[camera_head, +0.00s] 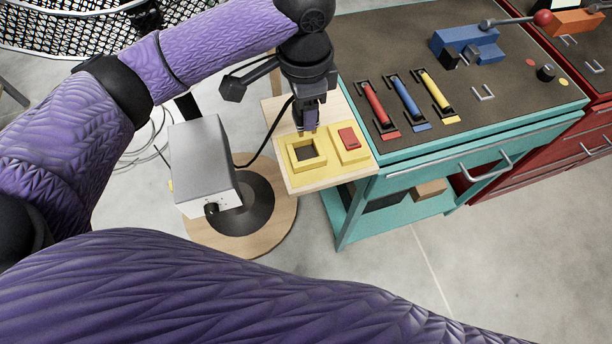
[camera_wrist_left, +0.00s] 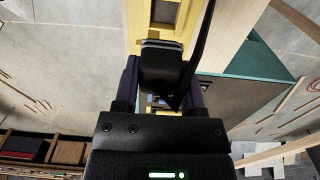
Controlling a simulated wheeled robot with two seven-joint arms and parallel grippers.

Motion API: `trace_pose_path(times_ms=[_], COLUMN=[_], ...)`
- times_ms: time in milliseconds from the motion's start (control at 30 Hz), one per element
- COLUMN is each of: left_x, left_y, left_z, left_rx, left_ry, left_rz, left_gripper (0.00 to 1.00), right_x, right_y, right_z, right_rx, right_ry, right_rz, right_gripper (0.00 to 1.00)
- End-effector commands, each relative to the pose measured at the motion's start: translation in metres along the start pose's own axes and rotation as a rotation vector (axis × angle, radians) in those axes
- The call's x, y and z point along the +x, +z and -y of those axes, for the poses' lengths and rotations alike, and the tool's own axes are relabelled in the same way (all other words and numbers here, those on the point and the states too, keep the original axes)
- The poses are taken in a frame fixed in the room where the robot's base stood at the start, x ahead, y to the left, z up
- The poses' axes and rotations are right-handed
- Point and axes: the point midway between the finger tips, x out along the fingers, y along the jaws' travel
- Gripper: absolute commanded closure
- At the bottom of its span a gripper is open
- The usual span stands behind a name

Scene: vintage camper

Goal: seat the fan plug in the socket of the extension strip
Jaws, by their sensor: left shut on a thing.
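The yellow extension strip (camera_head: 327,163) lies on a pale wooden board. It has a square socket with a dark recess (camera_head: 305,153) and a red rocker switch (camera_head: 348,138). My left gripper (camera_head: 308,122) points down just behind the socket, shut on the dark fan plug (camera_wrist_left: 162,66). The black cord (camera_head: 268,142) runs from the plug down to the left; it also shows in the left wrist view (camera_wrist_left: 202,50). In that view the strip's socket (camera_wrist_left: 164,12) lies beyond the plug. The plug appears above the socket, apart from it. My right gripper is out of view.
A grey box (camera_head: 203,160) with a black knob stands left of the strip on a round wooden base (camera_head: 272,222). A teal workbench (camera_head: 450,150) with red, blue and yellow handles adjoins the board on the right. Concrete floor lies open in front.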

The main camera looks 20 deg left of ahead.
Motion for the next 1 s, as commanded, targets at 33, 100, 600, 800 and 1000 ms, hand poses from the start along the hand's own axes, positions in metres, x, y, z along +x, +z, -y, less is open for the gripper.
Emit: trace_pose_path(times_ms=[33,100,600,800,1000], left_x=[0.011,0.028,0.095,0.098,0.098], left_y=[0.000,0.001,0.001,0.001,0.001], left_z=[0.000,0.000,0.000,0.000,0.000], left_rx=[-0.001,-0.001,0.001,0.000,0.000], left_ry=[0.002,0.002,-0.002,-0.002,-0.001], left_rz=[0.002,0.004,0.001,0.001,0.001], left_gripper=[1.00,1.00,1.00,0.41,0.12], right_x=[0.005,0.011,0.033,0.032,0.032], right_y=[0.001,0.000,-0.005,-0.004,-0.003], right_z=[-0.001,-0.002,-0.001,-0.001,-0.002], right_rx=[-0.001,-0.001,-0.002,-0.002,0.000], right_ry=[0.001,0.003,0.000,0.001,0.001], right_rz=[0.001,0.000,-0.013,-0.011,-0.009], right_gripper=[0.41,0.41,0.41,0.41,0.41])
